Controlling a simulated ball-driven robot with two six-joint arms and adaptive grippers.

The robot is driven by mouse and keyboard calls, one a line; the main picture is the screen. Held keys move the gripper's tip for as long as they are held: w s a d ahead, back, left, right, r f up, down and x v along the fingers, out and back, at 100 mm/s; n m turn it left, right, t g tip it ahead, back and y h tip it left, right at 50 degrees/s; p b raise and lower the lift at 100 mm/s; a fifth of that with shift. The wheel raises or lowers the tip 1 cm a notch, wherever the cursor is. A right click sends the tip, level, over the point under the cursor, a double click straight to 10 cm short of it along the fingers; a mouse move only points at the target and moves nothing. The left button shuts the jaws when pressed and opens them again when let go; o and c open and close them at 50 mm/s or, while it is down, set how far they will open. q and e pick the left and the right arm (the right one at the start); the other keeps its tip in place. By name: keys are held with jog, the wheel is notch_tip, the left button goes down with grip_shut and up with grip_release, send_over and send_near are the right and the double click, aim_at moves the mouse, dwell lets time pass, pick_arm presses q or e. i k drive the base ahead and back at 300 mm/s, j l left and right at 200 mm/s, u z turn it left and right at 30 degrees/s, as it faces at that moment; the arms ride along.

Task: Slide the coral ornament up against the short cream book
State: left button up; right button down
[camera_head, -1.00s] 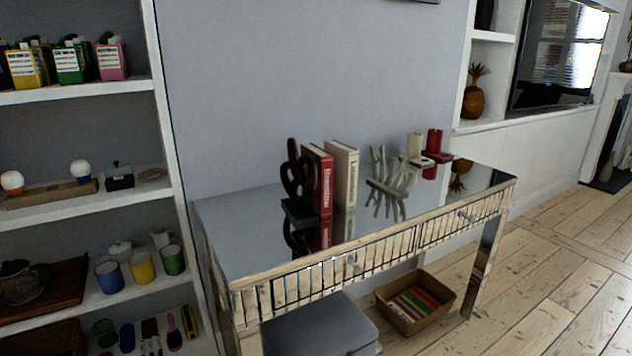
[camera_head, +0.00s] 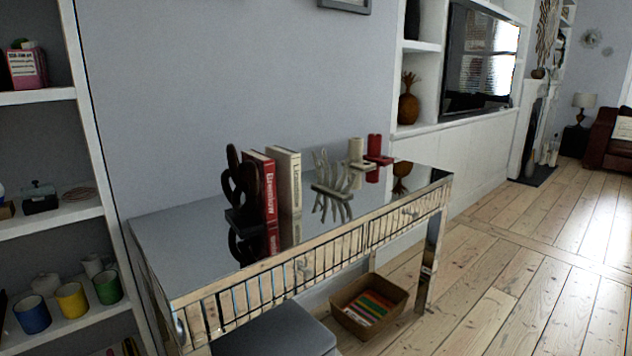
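The coral ornament (camera_head: 331,178), pale grey and branching on a dark flat base, stands upright on the mirrored console table (camera_head: 175,240). The short cream book (camera_head: 287,182) stands upright to its left, leaning against nothing that I can see on its right side. A gap of bare tabletop lies between the book and the coral. A red book (camera_head: 262,186) stands at the cream book's left, with a dark knot-shaped bookend (camera_head: 240,192) beside it. Neither of my grippers is in view.
A grey stool (camera_head: 262,334) and a basket (camera_head: 368,306) are under the table. White shelves stand at left. Open floorboards (camera_head: 500,262) lie at right.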

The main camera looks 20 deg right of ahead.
aim_at(323, 184)
jog(key=i+l+u, duration=0.1)
jog(key=l+u, duration=0.85)
jog(key=j, duration=0.1)
